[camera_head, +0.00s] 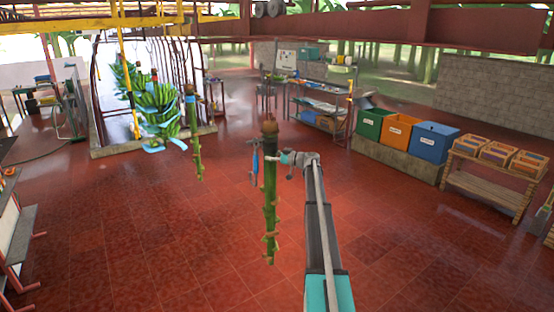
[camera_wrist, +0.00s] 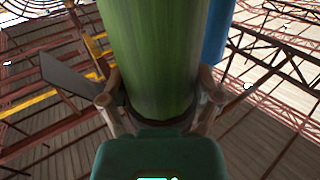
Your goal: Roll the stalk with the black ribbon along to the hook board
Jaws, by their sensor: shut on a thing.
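My gripper (camera_head: 272,157) is shut on a thick green stalk (camera_head: 270,205) that hangs upright in the middle of the head view. The stalk has a brown top and brownish stubs down its length. In the wrist view the stalk (camera_wrist: 155,50) fills the space between the fingers (camera_wrist: 160,100). A slim blue thing (camera_head: 254,165) hangs close to its left side. A dark grey flat strip (camera_wrist: 68,78) shows left of the stalk in the wrist view; I cannot tell whether it is the black ribbon. I cannot single out the hook board.
Another stalk (camera_head: 195,140) with a blue band hangs to the left. Beyond it hangs a green banana bunch (camera_head: 158,110) near a yellow overhead rail (camera_head: 160,22). Green, orange and blue bins (camera_head: 433,143) and a crate rack (camera_head: 490,180) stand right. The red floor is largely clear.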

